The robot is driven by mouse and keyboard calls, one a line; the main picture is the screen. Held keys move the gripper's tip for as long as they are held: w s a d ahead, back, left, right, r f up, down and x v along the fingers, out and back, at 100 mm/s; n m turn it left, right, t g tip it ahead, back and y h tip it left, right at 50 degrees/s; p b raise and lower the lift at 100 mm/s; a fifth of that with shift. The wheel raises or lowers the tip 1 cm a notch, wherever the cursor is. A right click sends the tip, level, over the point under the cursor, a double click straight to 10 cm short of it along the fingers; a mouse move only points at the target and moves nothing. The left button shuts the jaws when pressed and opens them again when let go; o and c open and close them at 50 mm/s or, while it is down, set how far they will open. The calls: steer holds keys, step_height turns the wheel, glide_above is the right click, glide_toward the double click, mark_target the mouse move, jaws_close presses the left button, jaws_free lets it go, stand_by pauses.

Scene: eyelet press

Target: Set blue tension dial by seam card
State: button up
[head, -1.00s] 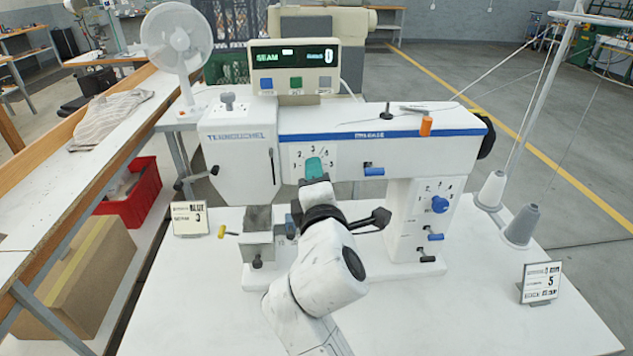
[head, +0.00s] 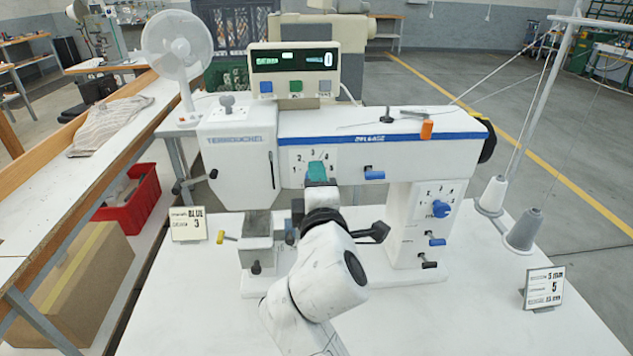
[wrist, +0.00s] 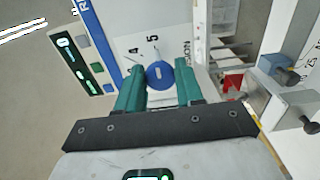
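The blue tension dial (wrist: 160,75) shows in the wrist view between the teal fingers of my gripper (wrist: 160,84). In the head view my gripper (head: 317,172) is at the upper numbered plate (head: 296,157) on the machine front and hides this dial.
Thread cones (head: 524,230) stand at right. The front table top (head: 440,320) is clear.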

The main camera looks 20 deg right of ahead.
steer(key=o, duration=0.4)
steer(key=shift+s, duration=0.1)
steer(key=b+v, duration=0.1)
steer(key=v, duration=0.9)
steer(key=shift+s, duration=0.3)
steer(key=shift+a, duration=0.1)
steer(key=s+d+f+m+g+y, duration=0.1)
steer(key=s+d+f+m+g, duration=0.3)
steer(key=f, duration=0.6)
steer(key=s+d+f+m+g+y, duration=0.1)
steer(key=s+d+f+m+g, duration=0.3)
steer(key=f, duration=0.5)
steer(key=s+d+f+m+g+y, duration=0.2)
steer(key=s+f+m+g, duration=0.4)
steer(key=s+f, duration=0.9)
steer(key=s+g+y, duration=0.1)
steer(key=s+g, duration=0.1)
steer(key=s, duration=0.2)
steer(key=shift+s+d+f+m, duration=0.3)
steer(key=shift+d+f+m, duration=0.1)
